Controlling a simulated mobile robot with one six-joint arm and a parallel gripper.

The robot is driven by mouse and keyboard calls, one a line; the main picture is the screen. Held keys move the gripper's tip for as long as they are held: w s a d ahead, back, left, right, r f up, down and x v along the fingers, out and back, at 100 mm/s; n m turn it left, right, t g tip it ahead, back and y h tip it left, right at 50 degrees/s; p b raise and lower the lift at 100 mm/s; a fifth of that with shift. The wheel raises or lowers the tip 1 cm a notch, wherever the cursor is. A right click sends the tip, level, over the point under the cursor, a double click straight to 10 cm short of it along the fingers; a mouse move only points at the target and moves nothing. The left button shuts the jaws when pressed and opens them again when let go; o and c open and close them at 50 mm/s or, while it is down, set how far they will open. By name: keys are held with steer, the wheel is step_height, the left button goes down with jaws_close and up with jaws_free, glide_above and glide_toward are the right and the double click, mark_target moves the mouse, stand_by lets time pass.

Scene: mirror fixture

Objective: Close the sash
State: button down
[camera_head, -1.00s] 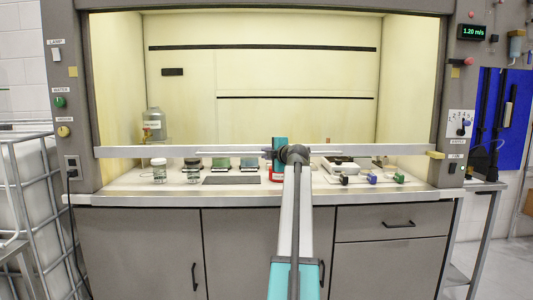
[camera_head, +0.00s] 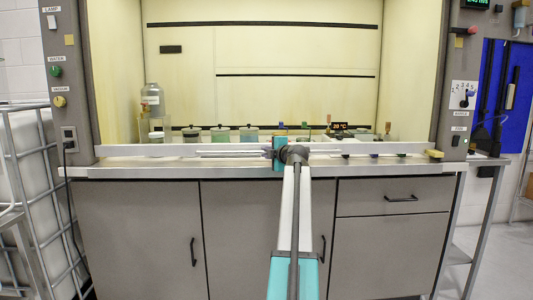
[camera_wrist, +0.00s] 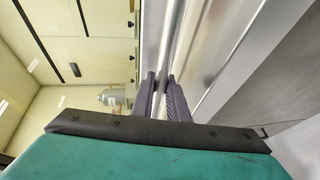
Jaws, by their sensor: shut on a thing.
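The sash is the clear front pane of the fume hood, with a pale bottom bar (camera_head: 370,149) that runs across the whole opening. The bar is low, just above the pale worktop edge (camera_head: 140,172); I cannot tell whether a gap is left beneath it. My gripper (camera_head: 283,152) is at the middle of the bar, shut on it, with my arm reaching in from the front. In the wrist view, the two dark fingers (camera_wrist: 161,78) are close together against the metal rail (camera_wrist: 205,50). The exact contact is partly hidden.
Grey cabinets (camera_head: 245,225) lie below the worktop. A caged tank (camera_head: 28,180) stands left, a side table (camera_head: 485,161) right.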

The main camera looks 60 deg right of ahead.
steer(key=shift+f, duration=0.45)
steer(key=c, duration=1.7)
jaws_free()
steer(key=shift+c, duration=0.2)
steer(key=shift+r, duration=0.15)
steer(key=shift+s+a+r, duration=0.2)
steer(key=shift+s+a, duration=0.2)
steer(key=shift+s, duration=0.2)
steer(key=p+v, duration=0.2)
steer(key=v, duration=1)
steer(key=shift+s, duration=0.15)
